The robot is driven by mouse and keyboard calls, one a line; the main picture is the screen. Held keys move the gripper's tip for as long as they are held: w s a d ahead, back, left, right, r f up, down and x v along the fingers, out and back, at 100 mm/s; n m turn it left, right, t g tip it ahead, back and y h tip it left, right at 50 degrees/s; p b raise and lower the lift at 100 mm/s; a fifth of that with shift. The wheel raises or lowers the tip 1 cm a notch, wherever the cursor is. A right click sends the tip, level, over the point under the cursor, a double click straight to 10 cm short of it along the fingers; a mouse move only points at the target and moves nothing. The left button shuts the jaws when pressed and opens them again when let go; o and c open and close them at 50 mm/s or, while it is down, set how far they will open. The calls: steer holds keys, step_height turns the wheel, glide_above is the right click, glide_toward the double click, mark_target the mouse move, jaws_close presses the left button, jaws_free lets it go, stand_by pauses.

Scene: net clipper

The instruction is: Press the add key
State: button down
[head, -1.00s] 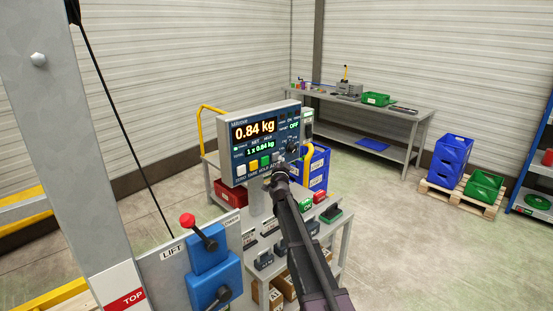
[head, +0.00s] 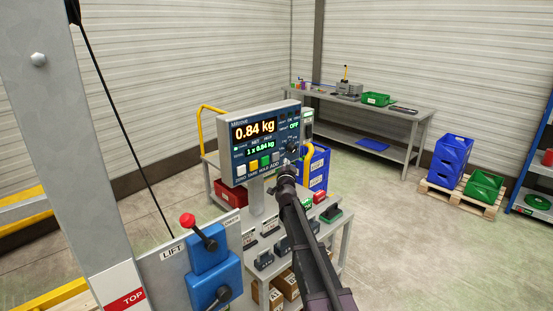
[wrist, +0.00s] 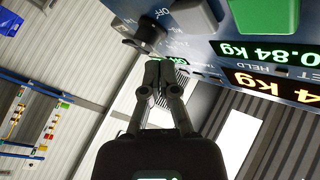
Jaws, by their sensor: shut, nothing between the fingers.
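The scale's indicator panel (head: 241,128) stands on a post and reads 0.84 kg, with 1 x 0.84 kg below. Its key row has white, yellow and green keys, then the grey add key (head: 276,157), labelled ADD, at the right end. In the wrist view the grey add key (wrist: 196,14) is at the top, beside the green HOLD key (wrist: 266,22). My gripper (wrist: 159,76) is shut and empty, its fingertips apart from the add key in the picture. In the head view my gripper (head: 288,168) is just right of and below that key.
A black knob (wrist: 140,32) marked OFF lies close to my fingertips. A yellow curved handle (head: 308,151) and blue bin (head: 319,167) are behind my gripper. The lift control box (head: 213,270) stands at front left. Open floor lies to the right.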

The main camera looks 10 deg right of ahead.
steer(key=shift+s+d, duration=0.65)
steer(key=shift+s, duration=0.25)
steer(key=s+a+f+n+g+y, duration=0.3)
steer(key=s+f+n+g, duration=0.15)
steer(key=s+f, duration=0.35)
steer(key=s+a+f+n+g+y, duration=0.4)
steer(key=s+f+g, duration=0.15)
steer(key=s, duration=0.45)
steer(key=s+d+f+g+h, duration=0.1)
steer(key=s+d+f+g, duration=0.1)
steer(key=s, duration=0.6)
steer(key=s+d+f+g+h, duration=0.1)
steer(key=s+d+f+g, duration=0.1)
steer(key=s, duration=0.7)
steer(key=s+d+f+g+h, duration=0.2)
steer(key=s+g, duration=0.3)
steer(key=s, duration=0.3)
steer(key=shift+s+f+n, duration=0.25)
steer(key=shift+f+n, duration=0.1)
steer(key=shift+f, duration=0.5)
